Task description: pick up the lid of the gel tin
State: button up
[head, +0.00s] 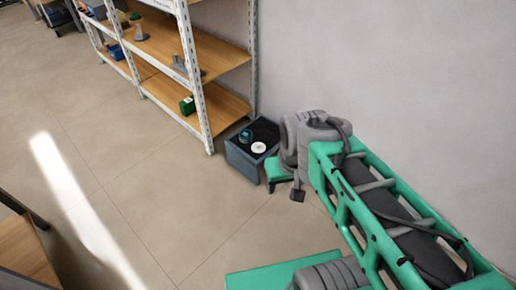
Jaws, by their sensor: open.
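I cannot tell at this size whether the disc or the tin's top is the gel tin's lid. My gripper (285,189) is open, at the end of my green and grey arm, right of the box and lower in the picture. It is apart from the tin and the disc. My wrist partly hides the box's right side.
A white metal shelf with wooden boards (208,62) stands behind and left of the box, holding a green container (188,105) and other items. A grey wall is behind my arm. A wooden surface (22,250) is at lower left. The floor between is clear.

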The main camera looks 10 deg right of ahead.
aim_at(257, 147)
jog(key=z, duration=0.25)
jog(key=i, duration=1.25)
jog(key=u, duration=2.8)
